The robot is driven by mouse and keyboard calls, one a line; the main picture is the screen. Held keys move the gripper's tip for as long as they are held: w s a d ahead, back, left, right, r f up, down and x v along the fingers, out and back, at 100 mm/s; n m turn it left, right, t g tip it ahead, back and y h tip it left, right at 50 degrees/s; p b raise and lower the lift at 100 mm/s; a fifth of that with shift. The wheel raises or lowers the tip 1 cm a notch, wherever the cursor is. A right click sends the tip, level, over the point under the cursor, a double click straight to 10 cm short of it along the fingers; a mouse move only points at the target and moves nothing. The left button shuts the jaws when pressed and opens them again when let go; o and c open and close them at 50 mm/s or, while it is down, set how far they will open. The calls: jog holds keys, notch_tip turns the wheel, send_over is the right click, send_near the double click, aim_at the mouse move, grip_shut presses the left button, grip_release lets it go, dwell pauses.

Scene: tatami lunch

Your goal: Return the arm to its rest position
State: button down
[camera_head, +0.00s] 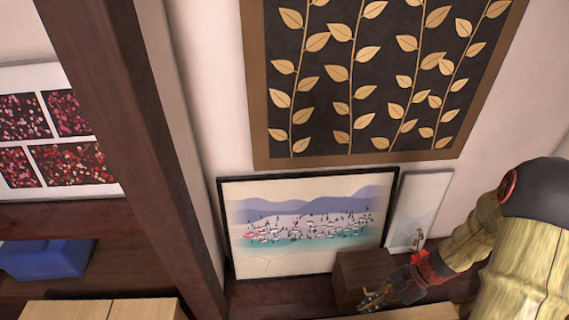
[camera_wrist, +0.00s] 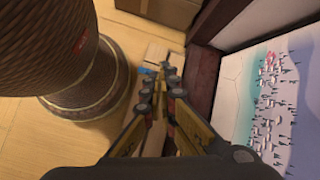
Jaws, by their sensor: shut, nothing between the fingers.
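My gripper (camera_head: 376,298) is at the lower right of the head view, at the end of my arm, which enters from the right edge. It is low in front of a brown wooden box (camera_head: 362,266). In the wrist view my gripper (camera_wrist: 165,75) shows from behind, its fingers reaching up the picture and closing together at the tips. It is shut and holds nothing. A small blue and pale thing (camera_wrist: 151,62) is seen just beyond the fingertips, too small to make out.
A framed landscape picture (camera_head: 305,258) leans on the wall behind my gripper, with a narrow pale panel (camera_head: 425,195) beside it. A dark post (camera_head: 130,130) stands left. A blue box (camera_head: 50,258) lies far left. Light wooden surfaces (camera_head: 95,308) line the bottom edge.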

jog(key=s+a+r+n+t+h, duration=0.2)
jog(key=r+n, duration=0.2)
jog(key=r, duration=0.7)
jog(key=s+a+r+n+t+h, duration=0.1)
jog(key=s+r+n+t+h, duration=0.1)
jog(key=r, duration=0.9)
jog(key=s+a+r+n+t+h, duration=0.2)
jog(key=r+n, duration=0.4)
jog(key=r, duration=0.6)
jog(key=shift+s+a+n+t+h+p, duration=0.35)
jog(key=shift+s+h+p, duration=0.1)
jog(key=shift+s+h, duration=0.55)
jog(key=shift+d, duration=0.1)
